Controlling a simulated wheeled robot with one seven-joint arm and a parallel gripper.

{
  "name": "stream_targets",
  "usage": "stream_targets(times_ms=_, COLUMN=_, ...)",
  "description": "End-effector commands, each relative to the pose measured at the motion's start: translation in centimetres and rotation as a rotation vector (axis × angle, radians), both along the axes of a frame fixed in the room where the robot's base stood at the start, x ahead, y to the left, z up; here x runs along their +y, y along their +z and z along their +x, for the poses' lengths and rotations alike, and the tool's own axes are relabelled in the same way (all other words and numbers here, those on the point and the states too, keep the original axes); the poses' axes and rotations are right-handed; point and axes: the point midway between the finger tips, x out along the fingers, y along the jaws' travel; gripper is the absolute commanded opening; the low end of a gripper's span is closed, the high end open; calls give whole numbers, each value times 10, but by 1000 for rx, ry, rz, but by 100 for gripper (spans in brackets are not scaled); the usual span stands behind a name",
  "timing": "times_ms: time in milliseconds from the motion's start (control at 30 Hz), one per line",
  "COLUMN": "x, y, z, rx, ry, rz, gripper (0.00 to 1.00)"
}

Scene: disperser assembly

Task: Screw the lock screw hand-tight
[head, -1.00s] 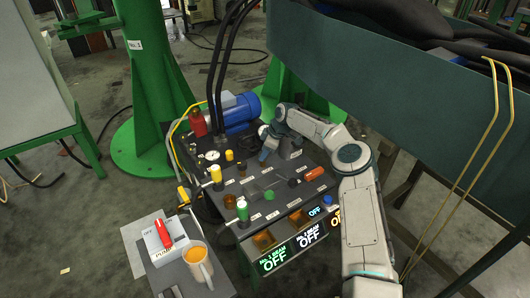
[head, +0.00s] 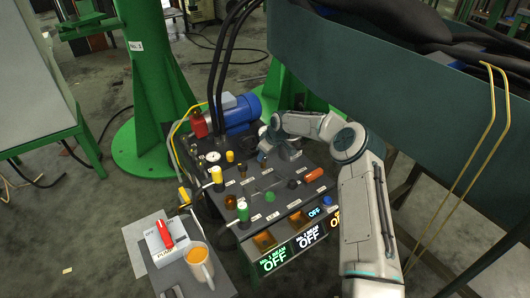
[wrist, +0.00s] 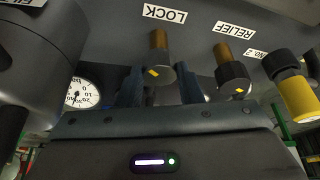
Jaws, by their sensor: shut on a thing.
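The lock screw (wrist: 158,72) shows in the wrist view under the upside-down LOCK label. It has a brassy shank and a dark knurled head with a yellow mark. My gripper (wrist: 160,92) has one dark finger on each side of the head and is shut on it. In the head view my gripper (head: 263,153) is low over the back right of the control panel (head: 268,185). The screw cannot be made out there. How far the screw sits in its hole cannot be told.
The relief screw (wrist: 232,74) stands close beside my gripper, with a yellow-capped knob (wrist: 294,92) beyond. A pressure gauge (wrist: 83,94) is on the other side. The blue motor (head: 240,113) stands behind the panel; a mug (head: 199,264) stands at the front left.

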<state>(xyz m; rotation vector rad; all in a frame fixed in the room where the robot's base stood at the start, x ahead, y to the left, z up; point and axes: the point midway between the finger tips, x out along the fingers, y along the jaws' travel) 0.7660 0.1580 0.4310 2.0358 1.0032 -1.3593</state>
Motion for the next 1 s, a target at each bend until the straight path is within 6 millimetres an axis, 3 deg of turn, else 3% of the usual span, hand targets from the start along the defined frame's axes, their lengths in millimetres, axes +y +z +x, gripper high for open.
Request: stream_targets(times_ms=1000, x=9, y=-1, z=-3, rx=-4, ry=-961, rz=-1, gripper=10)
